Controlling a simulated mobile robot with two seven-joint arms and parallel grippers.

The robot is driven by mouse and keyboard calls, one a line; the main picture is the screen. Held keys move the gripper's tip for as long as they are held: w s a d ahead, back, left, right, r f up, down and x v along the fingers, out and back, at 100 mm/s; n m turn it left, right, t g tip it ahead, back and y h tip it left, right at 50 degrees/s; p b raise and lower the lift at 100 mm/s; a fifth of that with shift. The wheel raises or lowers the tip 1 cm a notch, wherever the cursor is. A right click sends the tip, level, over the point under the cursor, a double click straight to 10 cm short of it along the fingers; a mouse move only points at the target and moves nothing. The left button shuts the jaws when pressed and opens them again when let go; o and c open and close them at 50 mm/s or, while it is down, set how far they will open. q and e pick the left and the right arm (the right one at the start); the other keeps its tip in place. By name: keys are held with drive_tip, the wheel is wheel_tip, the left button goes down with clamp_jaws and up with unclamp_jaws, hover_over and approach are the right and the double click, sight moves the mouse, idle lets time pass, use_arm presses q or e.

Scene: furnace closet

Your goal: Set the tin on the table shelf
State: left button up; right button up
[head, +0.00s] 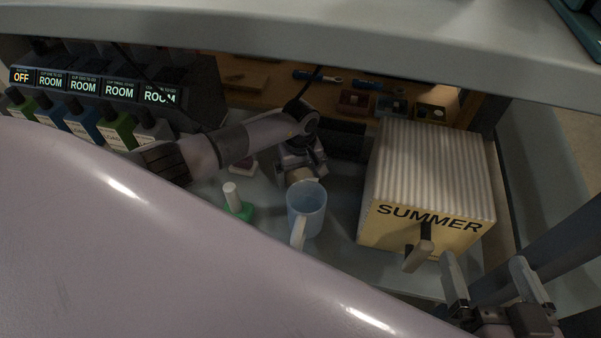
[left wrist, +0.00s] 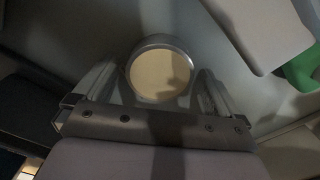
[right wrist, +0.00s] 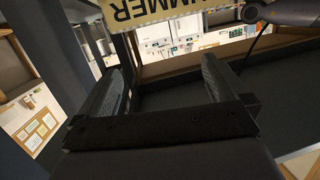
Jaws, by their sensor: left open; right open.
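The tin (left wrist: 160,76), round with a beige top and a grey metal rim, sits between the fingers of my left gripper (left wrist: 152,82) in the left wrist view. The jaws are open around it, with the rim close to both fingers; I cannot tell whether they touch. In the head view my left gripper (head: 303,174) reaches down behind the blue mug (head: 308,208), and only a small beige part of the tin (head: 299,174) shows. My right gripper (head: 487,264) is open and empty, in front of the SUMMER box. A pale grey shelf surface (head: 340,245) lies under the mug.
The ribbed SUMMER box (head: 430,180) with a front handle stands right of the mug. A green bottle with a white cap (head: 237,205) stands left of it. A pale slab (head: 330,25) overhangs the scene. Labelled bottles (head: 85,125) line the left under lit displays.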

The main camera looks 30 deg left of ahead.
sight(300, 176)
use_arm(q)
drive_tip(key=shift+r, duration=0.2)
wheel_tip(300, 176, up, 12)
drive_tip(key=p, duration=0.5)
use_arm(e)
drive_tip(key=shift+w+a+m+g+y, duration=0.35)
drive_tip(key=shift+a+g, duration=0.2)
drive_tip(key=shift+a, duration=0.2)
drive_tip(key=shift+w+a+m+g+y, duration=0.1)
drive_tip(key=shift+a+m+g+y, duration=0.15)
drive_tip(key=shift+a+m+g, duration=0.4)
drive_tip(key=shift+a, duration=0.1)
